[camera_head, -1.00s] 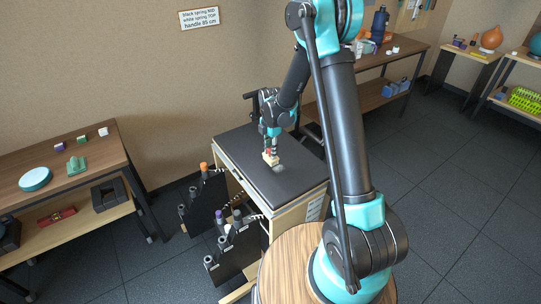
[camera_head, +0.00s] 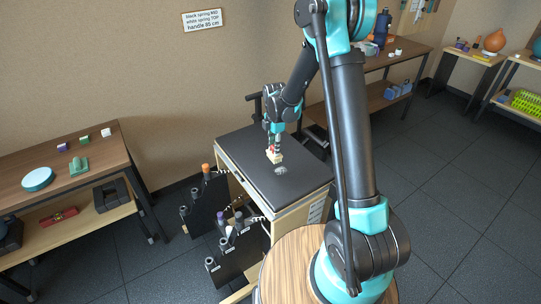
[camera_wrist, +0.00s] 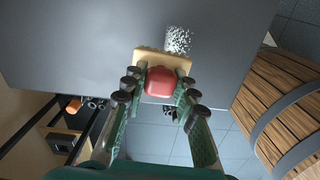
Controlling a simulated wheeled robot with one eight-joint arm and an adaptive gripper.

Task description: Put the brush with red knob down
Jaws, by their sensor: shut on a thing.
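The brush has a red knob (camera_wrist: 160,82) on a pale wooden block (camera_wrist: 148,58). My gripper (camera_wrist: 159,92) is shut on it, with a finger on each side of the knob in the wrist view. In the head view the brush (camera_head: 274,157) is small, at the tip of my gripper (camera_head: 273,142), over the dark top of the cabinet (camera_head: 240,150). I cannot tell whether the brush touches the top or hangs just above it. Its underside is hidden.
A pale speckled patch (camera_head: 281,170) lies on the dark top beside the brush; it also shows in the wrist view (camera_wrist: 178,40). Dark racks (camera_head: 232,250) with knobbed handles stand at the cabinet's left side. A round wooden top (camera_head: 285,280) is in front. Much of the dark top is bare.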

